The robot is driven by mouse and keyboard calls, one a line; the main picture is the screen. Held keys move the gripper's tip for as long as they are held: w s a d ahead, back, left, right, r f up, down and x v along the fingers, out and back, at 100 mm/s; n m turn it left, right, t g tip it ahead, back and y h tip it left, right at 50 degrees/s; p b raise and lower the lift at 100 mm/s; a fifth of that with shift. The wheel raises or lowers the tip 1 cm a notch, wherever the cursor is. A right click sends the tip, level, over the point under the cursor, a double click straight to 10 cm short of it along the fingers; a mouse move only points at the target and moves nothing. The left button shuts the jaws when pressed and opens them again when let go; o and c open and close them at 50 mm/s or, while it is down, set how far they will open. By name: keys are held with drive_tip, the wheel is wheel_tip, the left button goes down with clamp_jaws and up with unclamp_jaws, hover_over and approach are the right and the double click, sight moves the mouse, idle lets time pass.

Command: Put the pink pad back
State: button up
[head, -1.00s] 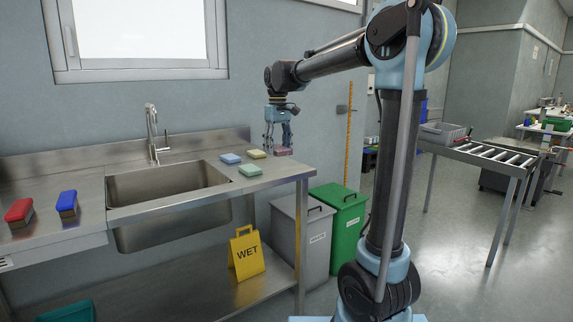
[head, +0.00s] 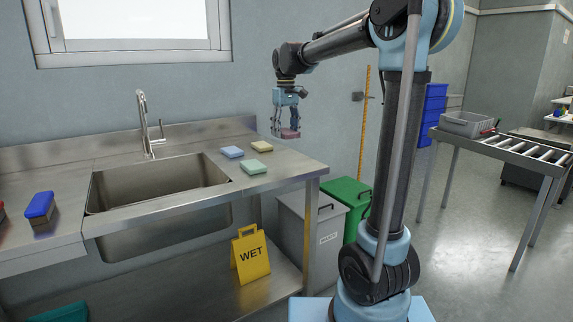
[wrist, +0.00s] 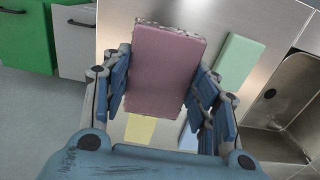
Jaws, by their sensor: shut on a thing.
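The pink pad (wrist: 166,70) is between the fingers of my gripper (wrist: 160,85) in the wrist view. In the head view the pink pad (head: 289,133) hangs under my gripper (head: 287,127), which is shut on it, above the right end of the steel counter (head: 290,167). A green pad (head: 256,173), a blue pad (head: 232,152) and a yellow pad (head: 261,147) lie on the counter right of the sink. In the wrist view the green pad (wrist: 238,62) is right of the pink one, and the yellow pad (wrist: 140,129) is partly hidden by my gripper.
The sink (head: 160,190) with its tap (head: 147,125) is left of the pads. A blue brush (head: 40,207) lies further left. A yellow WET sign (head: 250,254) stands on the lower shelf.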

sight(286, 162)
drive_tip(key=shift+d+f, duration=0.1)
drive_tip(key=shift+f, duration=4.9)
drive_tip(key=o, duration=1.2)
drive_tip(key=shift+f, duration=0.1)
wheel_tip(286, 162, up, 12)
drive_tip(key=shift+r, duration=0.15)
